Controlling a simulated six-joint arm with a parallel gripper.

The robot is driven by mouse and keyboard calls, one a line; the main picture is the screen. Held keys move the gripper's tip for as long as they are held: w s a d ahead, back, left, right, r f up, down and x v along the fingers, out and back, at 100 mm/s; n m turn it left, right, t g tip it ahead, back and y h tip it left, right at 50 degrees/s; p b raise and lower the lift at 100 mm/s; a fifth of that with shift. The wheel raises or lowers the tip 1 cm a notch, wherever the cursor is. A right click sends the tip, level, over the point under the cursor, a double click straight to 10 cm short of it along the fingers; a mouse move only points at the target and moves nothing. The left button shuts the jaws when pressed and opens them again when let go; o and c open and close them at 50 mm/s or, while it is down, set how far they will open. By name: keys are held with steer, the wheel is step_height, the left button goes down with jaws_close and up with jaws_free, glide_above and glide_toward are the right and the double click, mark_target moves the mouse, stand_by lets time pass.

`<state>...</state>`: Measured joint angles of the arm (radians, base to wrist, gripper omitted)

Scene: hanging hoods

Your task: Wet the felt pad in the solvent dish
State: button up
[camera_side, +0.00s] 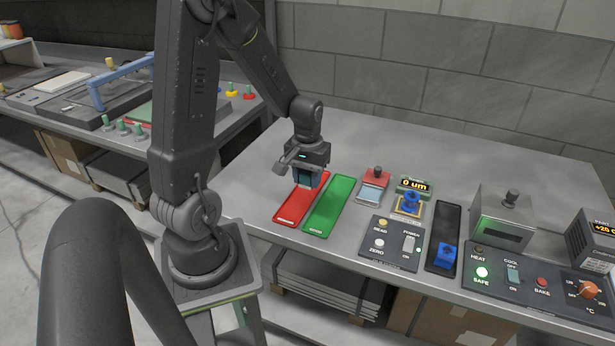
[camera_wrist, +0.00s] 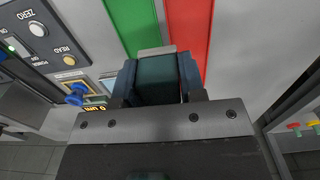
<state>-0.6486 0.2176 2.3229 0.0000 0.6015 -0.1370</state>
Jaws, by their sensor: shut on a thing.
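My gripper (camera_side: 308,180) points down over the far end of the red tray (camera_side: 293,208). It is shut on a dark teal block (camera_wrist: 158,82), which shows between the fingers in the wrist view; I cannot tell for sure that it is the felt pad. A light grey edge (camera_wrist: 157,51) shows at the block's far end. The block's underside is hidden, so I cannot tell whether it touches the tray. A small pale blue dish (camera_side: 370,194), which may be the solvent dish, sits right of the green tray, with a red, dark-knobbed part (camera_side: 376,178) behind it.
The green tray (camera_side: 330,206) lies beside the red one. Further right are a gauge with a blue knob (camera_side: 410,203), a READ/ZERO panel (camera_side: 390,243), a dark track with a blue block (camera_side: 446,255), a knobbed hood (camera_side: 503,220) and a heat panel (camera_side: 530,285). The bench behind is clear.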

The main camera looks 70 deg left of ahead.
steer(key=w+a, duration=0.1)
steer(key=w, duration=0.8)
glide_above(370, 194)
step_height(370, 194, down, 2)
steer(key=shift+f, duration=3.15)
steer(key=shift+f, duration=0.6)
steer(key=shift+r, duration=3.55)
